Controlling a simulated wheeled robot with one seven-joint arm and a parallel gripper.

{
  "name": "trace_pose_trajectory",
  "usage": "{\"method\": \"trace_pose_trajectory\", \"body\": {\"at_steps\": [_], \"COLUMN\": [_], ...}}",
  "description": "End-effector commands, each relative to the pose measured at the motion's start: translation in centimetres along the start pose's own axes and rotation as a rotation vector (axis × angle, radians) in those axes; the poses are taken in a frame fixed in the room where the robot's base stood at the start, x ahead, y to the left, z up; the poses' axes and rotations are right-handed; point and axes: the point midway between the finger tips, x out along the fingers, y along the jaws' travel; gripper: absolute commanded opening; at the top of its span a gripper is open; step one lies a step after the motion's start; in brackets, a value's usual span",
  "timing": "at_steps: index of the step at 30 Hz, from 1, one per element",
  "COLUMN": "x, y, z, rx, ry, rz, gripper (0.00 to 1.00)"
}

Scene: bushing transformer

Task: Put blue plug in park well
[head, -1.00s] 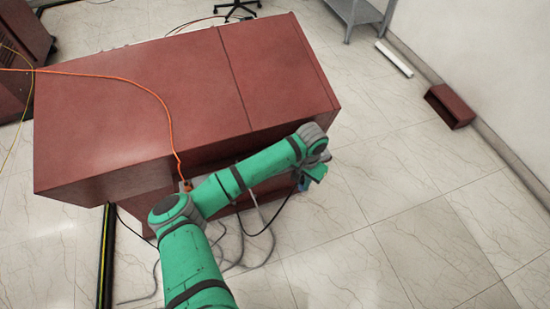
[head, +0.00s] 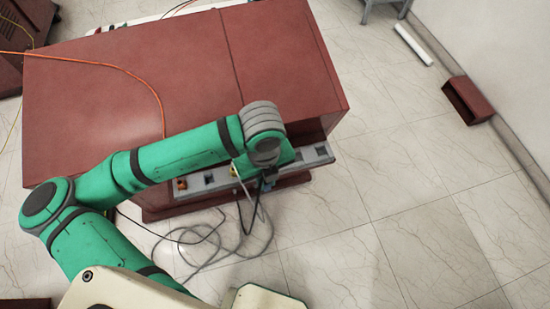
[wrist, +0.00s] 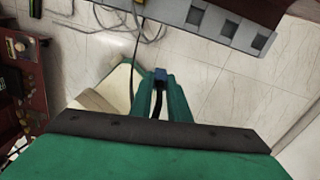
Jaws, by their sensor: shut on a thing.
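The blue plug (wrist: 160,74) is between the fingertips of my gripper (wrist: 160,84) in the wrist view, with a dark cable trailing from it. My gripper is shut on it. In the head view my gripper (head: 268,178) is just in front of a grey rail, with the plug mostly hidden by my arm. The grey rail (head: 222,182) runs along the cabinet front and has square wells. Empty-looking wells show on it in the wrist view (wrist: 228,28). I cannot tell which one is the park well. The plug appears apart from the rail.
The red cabinet (head: 130,100) stands behind the rail. Loose grey and black cables (head: 225,245) lie on the floor below it. An orange cable (head: 150,88) crosses the cabinet top. A small red box (head: 468,100) lies by the wall.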

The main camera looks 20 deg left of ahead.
Motion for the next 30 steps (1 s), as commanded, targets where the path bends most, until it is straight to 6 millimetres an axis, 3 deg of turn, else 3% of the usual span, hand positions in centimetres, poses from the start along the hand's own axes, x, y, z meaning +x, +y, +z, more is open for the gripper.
{"method": "trace_pose_trajectory", "body": {"at_steps": [4,8,21,30], "x": [-0.6,-0.3,3.7,8.1], "y": [1.4,1.3,-3.5,-5.5], "z": [-1.0,-0.6,6.8,9.6], "rx": [0.113,0.144,0.142,0.145], "ry": [0.000,0.001,0.002,0.001], "rz": [0.000,-0.001,-0.001,0.000], "gripper": [0.00,0.00,0.00,0.00]}}
